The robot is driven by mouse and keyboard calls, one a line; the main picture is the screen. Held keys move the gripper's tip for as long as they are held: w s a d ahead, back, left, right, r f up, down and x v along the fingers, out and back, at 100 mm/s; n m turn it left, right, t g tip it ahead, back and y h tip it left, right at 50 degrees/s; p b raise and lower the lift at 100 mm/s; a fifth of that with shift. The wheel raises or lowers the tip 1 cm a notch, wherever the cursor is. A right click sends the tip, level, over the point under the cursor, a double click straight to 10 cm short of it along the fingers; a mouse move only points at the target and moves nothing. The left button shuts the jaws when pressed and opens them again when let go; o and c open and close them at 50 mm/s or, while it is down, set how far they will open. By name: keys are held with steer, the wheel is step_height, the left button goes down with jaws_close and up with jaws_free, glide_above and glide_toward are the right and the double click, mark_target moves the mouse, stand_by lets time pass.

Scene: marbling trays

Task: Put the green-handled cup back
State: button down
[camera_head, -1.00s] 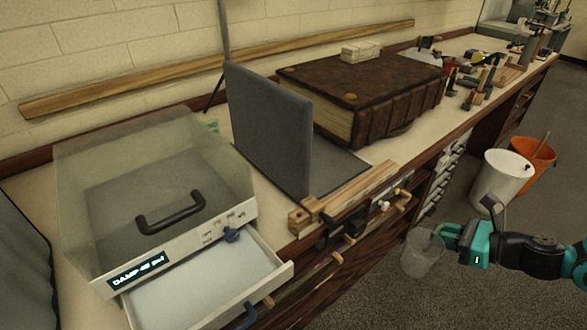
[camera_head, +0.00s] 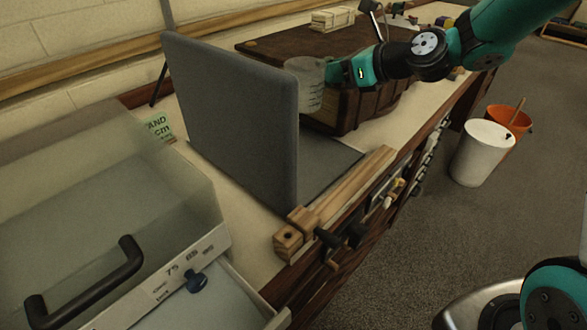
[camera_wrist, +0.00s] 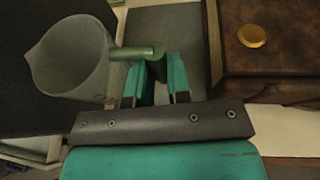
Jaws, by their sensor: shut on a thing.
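The cup is a clear, frosted beaker-like vessel (camera_wrist: 72,58) with a green handle (camera_wrist: 138,52). In the wrist view my gripper (camera_wrist: 157,88) is shut on that handle, and the cup hangs off to the left of the fingers. My gripper (camera_head: 332,74) is at the cup's right side. The fingertips are too small to make out there.
A clear-lidded box with a black handle (camera_head: 85,285) and an open drawer (camera_head: 235,305) stands front left. A wooden rail with clamps (camera_head: 345,200) runs along the bench edge. White (camera_head: 480,155) and orange (camera_head: 518,121) buckets stand on the floor.

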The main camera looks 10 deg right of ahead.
steer(key=f+b, duration=0.1)
steer(key=f, duration=0.5)
steer(key=f+b, duration=0.1)
steer(key=f, duration=0.5)
steer(key=f+b, duration=0.1)
steer(key=f, duration=0.5)
steer(key=shift+w+a+f+b, duration=0.3)
steer(key=shift+a+f, duration=0.05)
steer(key=shift+f, duration=0.05)
steer(key=shift+f, duration=0.15)
steer(key=c, duration=1.1)
jaws_free()
